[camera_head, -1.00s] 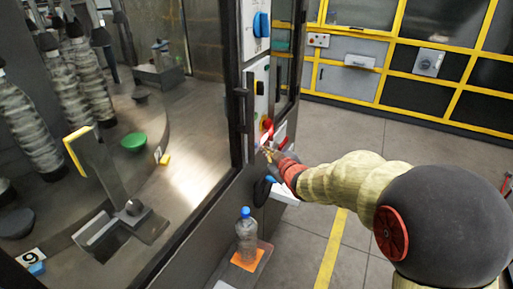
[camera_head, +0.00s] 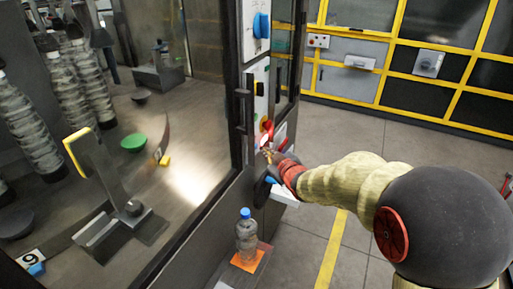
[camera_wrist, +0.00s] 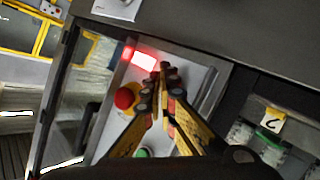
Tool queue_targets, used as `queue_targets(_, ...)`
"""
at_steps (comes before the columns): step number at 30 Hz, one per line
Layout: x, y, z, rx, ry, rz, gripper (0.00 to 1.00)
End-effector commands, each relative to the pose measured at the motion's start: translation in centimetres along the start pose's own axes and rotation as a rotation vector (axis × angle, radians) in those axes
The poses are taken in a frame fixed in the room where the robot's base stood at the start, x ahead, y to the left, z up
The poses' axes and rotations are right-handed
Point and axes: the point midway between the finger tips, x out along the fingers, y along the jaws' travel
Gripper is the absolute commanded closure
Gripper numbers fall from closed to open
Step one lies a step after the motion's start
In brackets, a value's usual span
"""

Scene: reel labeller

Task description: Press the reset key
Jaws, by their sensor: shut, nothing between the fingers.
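The control panel is on the machine's door post. In the wrist view it carries a glowing red-white key (camera_wrist: 143,60), a red mushroom button (camera_wrist: 126,97) and a green button (camera_wrist: 143,153). I cannot read a label marking the reset key. My gripper (camera_wrist: 161,72) is shut and empty, its fingertips just right of the glowing key in the picture; I cannot tell whether they touch the panel. In the head view my gripper (camera_head: 267,153) is at the panel, just below the red mushroom button (camera_head: 267,126), and hides part of the panel there.
A vertical door handle (camera_head: 243,125) is left of the panel. A white ledge (camera_head: 284,197) lies under my gripper. Grey floor (camera_head: 400,140) is open at right.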

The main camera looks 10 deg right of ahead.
Motion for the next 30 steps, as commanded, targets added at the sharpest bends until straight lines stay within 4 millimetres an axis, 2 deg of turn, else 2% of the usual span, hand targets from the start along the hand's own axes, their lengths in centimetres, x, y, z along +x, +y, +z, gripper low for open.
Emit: queue_targets(30,0.66,-0.49,-0.52,0.0,0.0,0.0,1.0)
